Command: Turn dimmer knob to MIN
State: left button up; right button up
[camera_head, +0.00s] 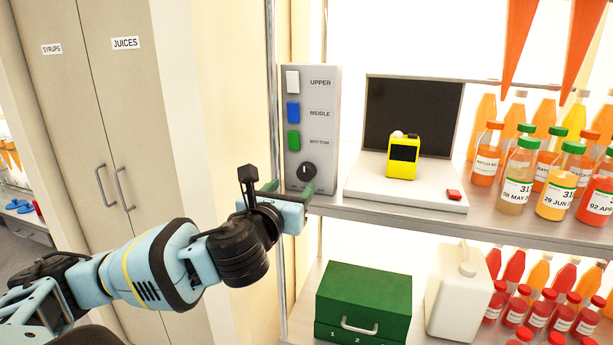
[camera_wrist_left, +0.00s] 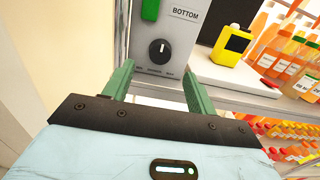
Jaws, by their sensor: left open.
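The dimmer knob (camera_head: 306,172) is a round black dial with a white mark, low on a grey control panel (camera_head: 322,75). In the left wrist view the knob (camera_wrist_left: 160,52) lies ahead of the fingertips, and its white mark points roughly upward. Small lettering under the knob is too small to read surely. My left gripper (camera_head: 289,187) is in front of the panel's lower part, just below the knob. In the left wrist view its two green fingers (camera_wrist_left: 157,72) are apart, with nothing between them. My right gripper is not in view.
White, blue and green switches (camera_head: 293,141) sit above the knob. A yellow device (camera_head: 403,157) stands on a white tray with a dark screen (camera_head: 413,117), right of the panel. Bottles crowd the right. A green box (camera_head: 364,298) and white jug (camera_head: 461,293) stand below. A metal post is left.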

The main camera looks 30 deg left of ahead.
aim_at(305, 173)
pick_arm(q)
jog(key=shift+x, duration=3.85)
jog(key=shift+d, duration=0.15)
jog(key=c, duration=1)
jog(key=shift+o, duration=0.2)
jog(key=shift+n, duration=0.3)
